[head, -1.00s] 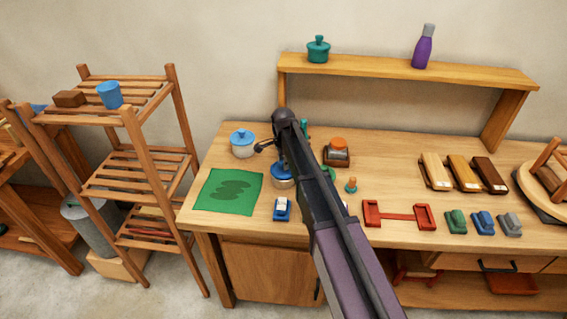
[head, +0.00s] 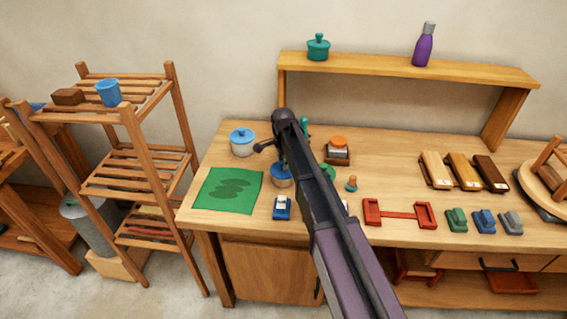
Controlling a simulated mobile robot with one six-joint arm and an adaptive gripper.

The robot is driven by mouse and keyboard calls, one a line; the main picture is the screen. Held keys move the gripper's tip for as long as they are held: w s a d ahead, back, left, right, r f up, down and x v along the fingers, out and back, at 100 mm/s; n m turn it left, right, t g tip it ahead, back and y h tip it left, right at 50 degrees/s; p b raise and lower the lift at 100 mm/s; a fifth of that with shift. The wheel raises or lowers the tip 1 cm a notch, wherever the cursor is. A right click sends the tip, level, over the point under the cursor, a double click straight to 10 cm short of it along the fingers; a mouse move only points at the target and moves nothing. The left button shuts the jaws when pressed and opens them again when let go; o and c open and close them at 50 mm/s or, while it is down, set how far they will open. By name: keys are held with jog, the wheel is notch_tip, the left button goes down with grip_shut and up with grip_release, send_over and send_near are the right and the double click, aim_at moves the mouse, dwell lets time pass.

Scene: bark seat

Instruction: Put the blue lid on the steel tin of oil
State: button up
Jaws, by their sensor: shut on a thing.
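A blue lid (head: 281,171) shows just left of my arm, over a round tin (head: 281,183) on the bench. My arm hides its right side, and I cannot tell whether the lid rests on the tin or is held just above it. My gripper (head: 282,160) is mostly hidden behind my own arm at this lid and is shut on it; its fingertips are not clearly seen.
A green mat (head: 228,191) lies at the bench's left front. A red rack (head: 400,214) lies further right. A shelf (head: 410,68) stands behind.

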jog(key=shift+f, duration=0.25)
jog(key=o, duration=1.1)
jog(key=shift+o, duration=1.4)
jog(key=shift+r, duration=0.25)
jog(key=shift+r+p, duration=3.35)
jog(key=shift+p, duration=0.05)
